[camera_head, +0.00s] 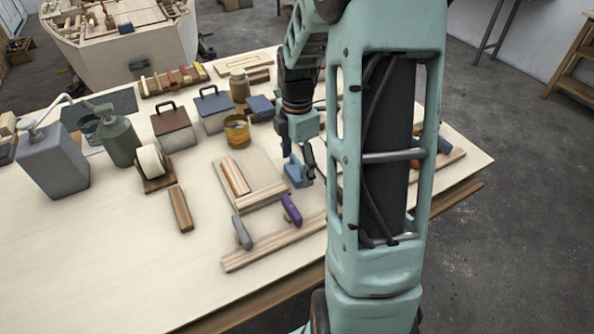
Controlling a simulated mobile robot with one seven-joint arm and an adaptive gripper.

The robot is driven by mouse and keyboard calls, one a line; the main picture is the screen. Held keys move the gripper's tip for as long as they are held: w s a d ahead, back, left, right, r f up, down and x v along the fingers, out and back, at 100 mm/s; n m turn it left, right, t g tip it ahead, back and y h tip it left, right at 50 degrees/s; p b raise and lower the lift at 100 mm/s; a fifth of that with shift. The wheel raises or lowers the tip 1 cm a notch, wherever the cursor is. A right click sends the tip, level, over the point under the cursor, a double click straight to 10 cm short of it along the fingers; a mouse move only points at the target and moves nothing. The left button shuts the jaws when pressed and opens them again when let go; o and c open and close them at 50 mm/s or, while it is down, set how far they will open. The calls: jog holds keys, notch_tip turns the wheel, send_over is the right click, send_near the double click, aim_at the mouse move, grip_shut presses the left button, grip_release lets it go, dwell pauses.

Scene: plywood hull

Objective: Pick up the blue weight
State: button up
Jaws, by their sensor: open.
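The blue weight (293,173) is a small rounded block on the workbench, right of a light wooden board. My gripper (301,163) points down at it, its fingers open. One finger shows at the weight's right side; the other is hard to make out, and I cannot tell whether the fingers touch the weight. My arm hides part of the bench to the right.
Similar purple (291,209) and grey (242,232) weights sit nearer the front, by a long wooden strip (275,245). A yellow tin (237,131), handled boxes (175,130) and a grey can (52,162) stand further left. The bench's front left is clear.

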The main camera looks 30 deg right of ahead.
jog(key=shift+f, duration=0.6)
jog(key=c, duration=1.7)
jog(key=shift+c, duration=0.7)
jog(key=shift+r, duration=0.15)
